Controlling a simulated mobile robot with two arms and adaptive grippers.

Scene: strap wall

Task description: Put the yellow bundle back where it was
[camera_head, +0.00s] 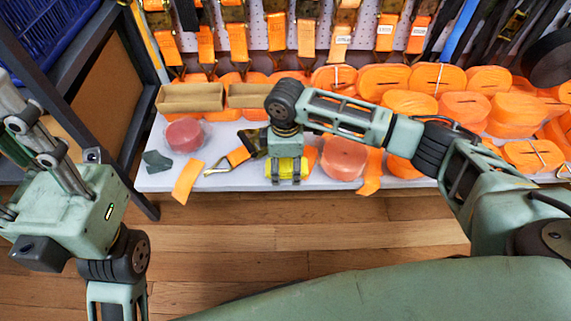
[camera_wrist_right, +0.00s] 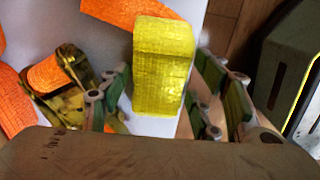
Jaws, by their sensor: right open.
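The yellow bundle (camera_head: 287,169) is a block-shaped roll near the front edge of the white shelf in the head view. My right gripper (camera_head: 287,177) points down over it, its wrist hiding part of the bundle and the shelf behind. In the right wrist view the yellow bundle (camera_wrist_right: 163,65) stands between the spread fingers of my right gripper (camera_wrist_right: 162,98). Gaps show at both sides, so the gripper is open around it; whether it touches the bundle is unclear. Parts of my left arm show at the left, but its gripper does not.
On the white shelf (camera_head: 222,180), an orange strap with a metal buckle (camera_head: 238,156) lies left of the bundle, and an orange roll (camera_head: 343,158) sits to its right. Cardboard boxes (camera_head: 190,97) and several orange rolls stand behind. Wooden floor lies in front.

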